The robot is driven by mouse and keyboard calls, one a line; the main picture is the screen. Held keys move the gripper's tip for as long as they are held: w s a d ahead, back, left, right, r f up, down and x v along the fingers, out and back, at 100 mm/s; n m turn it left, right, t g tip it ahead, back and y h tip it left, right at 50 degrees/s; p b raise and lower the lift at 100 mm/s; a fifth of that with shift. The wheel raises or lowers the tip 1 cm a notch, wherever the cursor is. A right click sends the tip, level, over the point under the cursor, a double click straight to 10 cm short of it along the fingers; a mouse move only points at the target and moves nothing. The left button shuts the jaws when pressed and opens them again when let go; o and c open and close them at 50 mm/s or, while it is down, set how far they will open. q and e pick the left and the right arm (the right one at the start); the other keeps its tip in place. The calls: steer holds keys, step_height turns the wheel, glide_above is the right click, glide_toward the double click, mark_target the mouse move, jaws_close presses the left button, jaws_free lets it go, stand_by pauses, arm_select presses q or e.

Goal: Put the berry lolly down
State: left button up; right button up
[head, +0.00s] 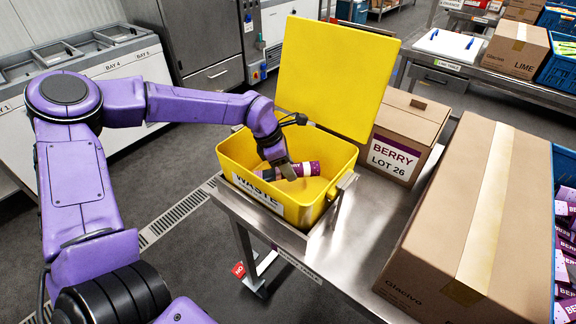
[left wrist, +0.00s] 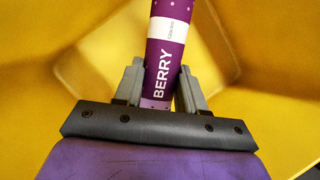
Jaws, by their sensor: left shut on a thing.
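The berry lolly (head: 308,169) is a purple tube with a white band, and it shows inside the yellow waste bin (head: 230,154). In the left wrist view the lolly (left wrist: 167,52) reads BERRY and sits between the two grey fingers. My left gripper (head: 287,169) is shut on the lolly, low inside the bin. In the left wrist view my left gripper (left wrist: 160,88) has yellow bin walls (left wrist: 60,60) all around it. I cannot tell whether the lolly touches the bin floor. My right gripper is not in view.
The bin's yellow lid (head: 335,75) stands open behind it. A BERRY LOT 26 box (head: 405,135) stands right of the bin on the steel table (head: 345,245). A large taped carton (head: 470,215) fills the table's right. A LIME box (head: 515,55) stands on the far bench.

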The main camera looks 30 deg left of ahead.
arm_select(q)
steer(key=shift+f+b, duration=0.45)
steer(key=shift+f, duration=0.2)
steer(key=o, duration=1.1)
steer(key=shift+c, duration=0.2)
steer(key=shift+r, duration=0.1)
steer(key=shift+r, duration=0.15)
steer(key=shift+r+p, duration=0.7)
steer(key=shift+r, duration=0.05)
steer(key=b+v, duration=0.1)
steer(key=v, duration=1)
steer(key=shift+r+b, duration=0.2)
steer(key=shift+b, duration=0.15)
steer(key=shift+s+a, duration=0.1)
